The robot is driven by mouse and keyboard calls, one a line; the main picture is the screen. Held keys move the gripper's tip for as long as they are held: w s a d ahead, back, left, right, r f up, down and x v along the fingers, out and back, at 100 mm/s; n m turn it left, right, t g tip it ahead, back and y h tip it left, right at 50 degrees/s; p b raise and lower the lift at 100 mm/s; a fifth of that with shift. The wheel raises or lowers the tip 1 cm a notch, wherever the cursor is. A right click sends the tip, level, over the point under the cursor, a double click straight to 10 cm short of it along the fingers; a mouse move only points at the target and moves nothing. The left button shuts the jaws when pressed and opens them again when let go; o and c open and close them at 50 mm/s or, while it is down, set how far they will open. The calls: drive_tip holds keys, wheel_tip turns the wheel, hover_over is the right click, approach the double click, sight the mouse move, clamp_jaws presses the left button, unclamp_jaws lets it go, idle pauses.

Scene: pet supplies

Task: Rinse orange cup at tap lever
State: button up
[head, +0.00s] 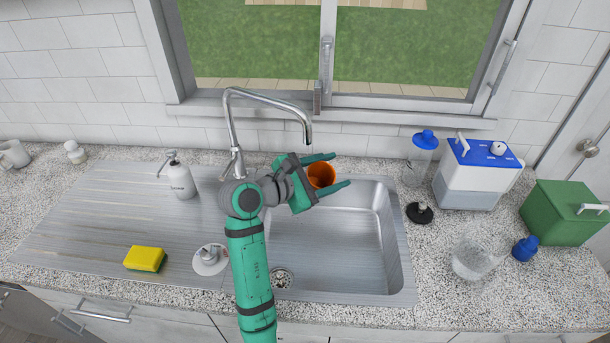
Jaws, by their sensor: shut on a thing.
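The orange cup (321,175) is between the two green fingers of my gripper (341,171), over the back part of the steel sink basin (378,232). My gripper is shut on the cup, which shows its round open rim. The chrome tap (266,93) rises behind the basin and arches to the right. Its spout end (307,138) is a little above and behind the cup in the picture. The tap lever (236,160) is at the base of the tap, partly beside my arm. No water stream is visible.
A soap dispenser (180,176) and a yellow sponge (145,259) stand on the drainboard (95,225) at left. On the right counter are a blue-and-white box (474,174), a clear bottle (421,160), a glass vessel (474,257) and a green box (565,213). The window is behind.

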drive_tip(key=shift+s+d, duration=0.55)
drive_tip(key=shift+s, duration=0.05)
drive_tip(key=shift+s+d, duration=0.4)
drive_tip(key=shift+s, duration=0.35)
drive_tip(key=shift+s+d, duration=0.35)
drive_tip(key=shift+s, duration=0.4)
drive_tip(key=shift+w, duration=0.2)
drive_tip(key=shift+s, duration=0.1)
drive_tip(key=shift+d, duration=0.1)
drive_tip(key=shift+s, duration=0.1)
